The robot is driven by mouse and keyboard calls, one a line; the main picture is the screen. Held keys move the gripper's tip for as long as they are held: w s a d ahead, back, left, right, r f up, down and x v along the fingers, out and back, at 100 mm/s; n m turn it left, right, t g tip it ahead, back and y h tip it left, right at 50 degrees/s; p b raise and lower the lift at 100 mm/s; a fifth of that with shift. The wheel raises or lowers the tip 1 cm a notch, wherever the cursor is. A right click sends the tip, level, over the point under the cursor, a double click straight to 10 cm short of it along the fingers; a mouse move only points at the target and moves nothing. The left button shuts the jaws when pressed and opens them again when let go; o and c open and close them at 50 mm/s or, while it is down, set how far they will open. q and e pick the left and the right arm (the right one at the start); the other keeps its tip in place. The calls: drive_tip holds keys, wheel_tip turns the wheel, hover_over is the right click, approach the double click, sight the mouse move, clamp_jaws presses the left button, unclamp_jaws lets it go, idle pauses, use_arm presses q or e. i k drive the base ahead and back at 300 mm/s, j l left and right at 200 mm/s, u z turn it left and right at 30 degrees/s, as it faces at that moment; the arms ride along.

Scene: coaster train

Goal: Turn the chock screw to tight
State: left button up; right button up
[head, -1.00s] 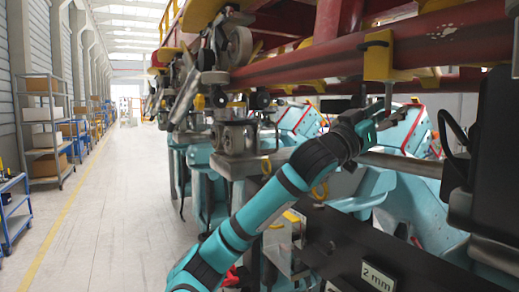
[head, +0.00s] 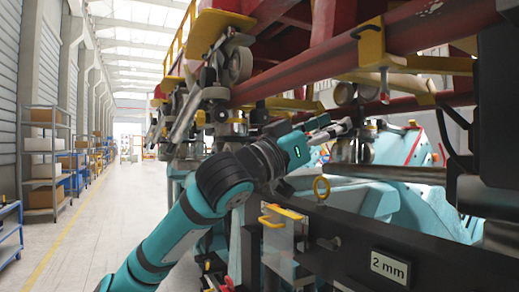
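My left gripper (head: 338,129) reaches in from the lower left on its teal arm. Its grey fingers point right, towards a metal cylindrical fitting (head: 352,148); whether they touch it or hold anything cannot be told. A yellow bracket (head: 371,45) clasps the dark red rail, and a thin metal screw (head: 385,84) hangs from its underside. This may be the chock screw, but nothing marks it as such. The screw is to the upper right of the gripper, apart from it in the picture. My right gripper is out of view.
The red rail (head: 430,35) runs overhead, with wheels (head: 232,66) at its left. A black beam with a "2 mm" plate (head: 389,267) crosses below. Teal train cars fill the right; the aisle at left is clear.

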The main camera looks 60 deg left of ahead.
sight(384, 97)
drive_tip(key=k, duration=0.5)
drive_tip(key=i+l+u, duration=0.55)
drive_tip(key=l+u, duration=0.2)
drive_tip(key=i+l+u, duration=0.35)
drive_tip(key=k+l, duration=0.05)
drive_tip(key=k, duration=0.05)
